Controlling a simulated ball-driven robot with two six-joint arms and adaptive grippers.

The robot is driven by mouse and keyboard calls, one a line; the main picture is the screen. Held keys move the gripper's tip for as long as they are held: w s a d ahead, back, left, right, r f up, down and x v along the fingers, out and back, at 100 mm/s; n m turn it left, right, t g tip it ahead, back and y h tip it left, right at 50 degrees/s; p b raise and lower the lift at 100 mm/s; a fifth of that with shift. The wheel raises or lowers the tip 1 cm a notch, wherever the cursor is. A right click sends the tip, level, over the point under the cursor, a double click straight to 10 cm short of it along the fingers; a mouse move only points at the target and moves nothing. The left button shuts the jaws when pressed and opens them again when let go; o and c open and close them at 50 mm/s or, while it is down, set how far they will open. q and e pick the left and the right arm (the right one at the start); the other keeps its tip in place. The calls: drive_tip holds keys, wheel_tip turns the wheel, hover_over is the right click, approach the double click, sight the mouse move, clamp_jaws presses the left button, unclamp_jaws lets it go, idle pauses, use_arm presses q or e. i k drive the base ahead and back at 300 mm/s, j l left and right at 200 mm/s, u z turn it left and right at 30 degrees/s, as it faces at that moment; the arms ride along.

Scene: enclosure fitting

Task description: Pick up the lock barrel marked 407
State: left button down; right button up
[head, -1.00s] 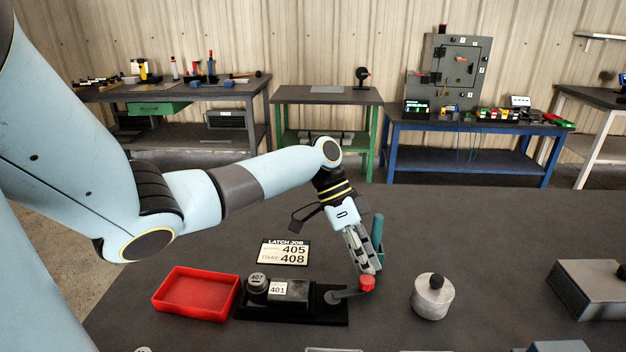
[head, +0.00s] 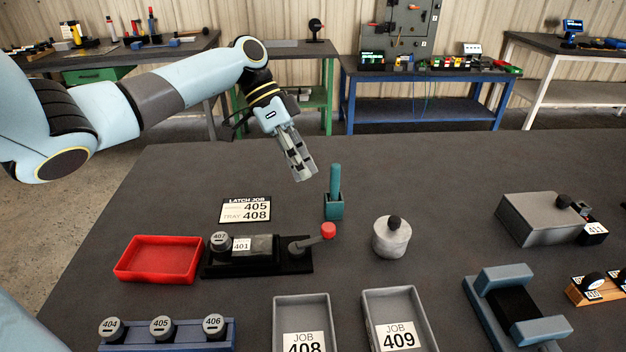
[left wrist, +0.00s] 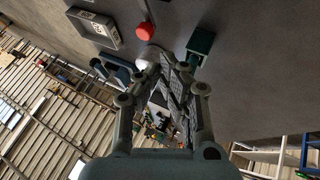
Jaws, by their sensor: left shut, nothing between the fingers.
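The lock barrel marked 407 (head: 219,242) is a dark round piece with a light grey labelled top. It sits upright at the left end of the black fixture marked 401 (head: 290,264). The fixture has a lever with a red knob (head: 328,230) at its right end; the knob also shows in the left wrist view (left wrist: 145,32). My left gripper (head: 304,176) is shut and empty, above the table behind the fixture, well apart from the barrel. Its fingers also show in the left wrist view (left wrist: 172,75). My right gripper is not in view.
A teal post in a block (head: 334,208) stands behind the lever. A red tray (head: 130,275) lies left of the fixture. A grey knobbed cylinder (head: 391,238) stands right. A blue rack (head: 220,346) holds barrels 404, 405 and 406. Grey trays 408 (head: 280,322) and 409 (head: 372,320) are in front.

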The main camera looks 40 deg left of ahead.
sight(219, 241)
drive_tip(key=k+j, duration=0.2)
drive_tip(key=k, duration=0.3)
drive_tip(key=k+j, duration=0.25)
drive_tip(key=k, duration=0.2)
drive_tip(key=k+j, duration=0.2)
drive_tip(key=k, duration=0.3)
drive_tip(key=k+j, duration=0.2)
drive_tip(key=k, duration=0.25)
